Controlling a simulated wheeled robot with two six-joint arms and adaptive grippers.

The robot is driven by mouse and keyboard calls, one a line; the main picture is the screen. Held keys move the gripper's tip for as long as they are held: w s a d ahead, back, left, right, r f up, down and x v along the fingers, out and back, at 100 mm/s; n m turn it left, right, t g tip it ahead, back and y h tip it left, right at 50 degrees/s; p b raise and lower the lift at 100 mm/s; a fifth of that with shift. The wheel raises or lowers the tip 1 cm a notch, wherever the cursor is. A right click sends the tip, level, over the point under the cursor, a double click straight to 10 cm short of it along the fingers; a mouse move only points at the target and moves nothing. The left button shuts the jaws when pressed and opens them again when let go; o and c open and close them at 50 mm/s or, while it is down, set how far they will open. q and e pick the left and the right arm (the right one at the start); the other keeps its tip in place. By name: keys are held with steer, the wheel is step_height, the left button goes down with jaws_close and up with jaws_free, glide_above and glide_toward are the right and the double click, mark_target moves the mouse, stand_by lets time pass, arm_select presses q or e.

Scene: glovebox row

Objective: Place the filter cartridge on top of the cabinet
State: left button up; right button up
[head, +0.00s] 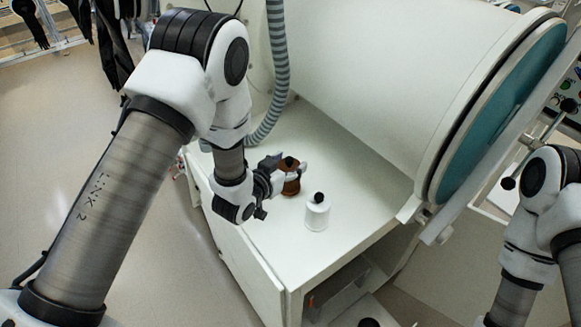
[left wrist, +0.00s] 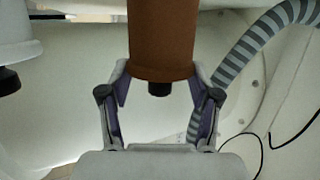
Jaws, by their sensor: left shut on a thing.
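A brown cylinder with a black knob, apparently the filter cartridge (head: 291,184), is at the cabinet top near the glovebox. My left gripper (head: 283,177) is shut around its side. It is upright in the head view; I cannot tell whether its base touches the surface. In the left wrist view the cartridge (left wrist: 161,42) appears upside down between the two fingers (left wrist: 160,88). The white cabinet (head: 262,232) has a flat top with bare surface around it. My right gripper is out of view.
A white cylinder with a black knob (head: 317,214) stands just right and in front of the brown one. The big white glovebox (head: 370,90) rises behind. A striped hose (head: 278,70) comes down behind my left gripper. An open compartment (head: 345,285) shows below.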

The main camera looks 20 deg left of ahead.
arm_select(q)
steer(key=shift+w+f, duration=0.15)
steer(key=shift+f, duration=0.35)
steer(key=shift+w+f, duration=0.15)
steer(key=shift+f, duration=0.35)
steer(key=shift+s+a+r, duration=0.1)
steer(key=shift+s+r, duration=0.05)
steer(key=shift+s, duration=0.1)
steer(key=o, duration=1.3)
steer(key=shift+o, duration=1.4)
steer(key=shift+w+f, duration=0.15)
steer(key=shift+f, duration=0.1)
steer(key=shift+r, duration=0.1)
